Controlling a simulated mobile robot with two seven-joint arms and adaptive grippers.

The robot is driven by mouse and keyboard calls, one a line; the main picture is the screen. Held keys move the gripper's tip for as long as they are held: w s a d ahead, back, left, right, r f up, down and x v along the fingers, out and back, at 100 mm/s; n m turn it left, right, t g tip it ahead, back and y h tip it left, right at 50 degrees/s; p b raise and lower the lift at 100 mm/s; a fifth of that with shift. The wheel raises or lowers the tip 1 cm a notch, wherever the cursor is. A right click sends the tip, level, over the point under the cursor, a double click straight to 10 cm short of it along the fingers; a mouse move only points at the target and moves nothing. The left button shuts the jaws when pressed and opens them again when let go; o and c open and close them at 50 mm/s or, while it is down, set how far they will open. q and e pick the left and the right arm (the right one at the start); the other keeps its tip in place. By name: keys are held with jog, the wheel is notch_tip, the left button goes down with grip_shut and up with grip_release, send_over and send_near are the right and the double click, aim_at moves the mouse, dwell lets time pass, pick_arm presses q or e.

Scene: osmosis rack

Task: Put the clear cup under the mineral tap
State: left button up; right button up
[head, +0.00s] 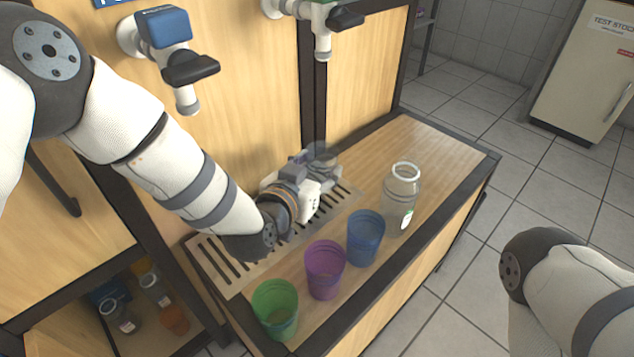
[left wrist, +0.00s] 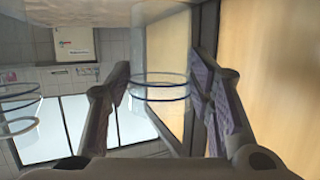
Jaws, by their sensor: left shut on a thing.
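My left gripper (head: 314,176) reaches in over the slotted drip tray and is shut on the clear cup (head: 320,152). In the left wrist view the clear cup (left wrist: 160,92) shows as faint rims between the two fingers (left wrist: 164,100). In the head view the cup is below the green tap (head: 318,26), toward the back right end of the tray. I cannot tell whether its base touches the tray. A blue tap (head: 168,45) is further left. Neither tap's label is readable. My right gripper is out of view.
Green (head: 274,308), purple (head: 324,268) and blue (head: 366,236) cups and a clear bottle (head: 402,190) line the counter's front. The drip tray (head: 225,275) lies along the back panel. The counter's right end (head: 440,150) is clear. Bottles stand on a shelf below.

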pick_arm(q)
notch_tip(320, 180, down, 3)
jog(key=shift+f+b, duration=0.15)
jog(key=shift+b, duration=0.15)
jog(key=o, duration=0.8)
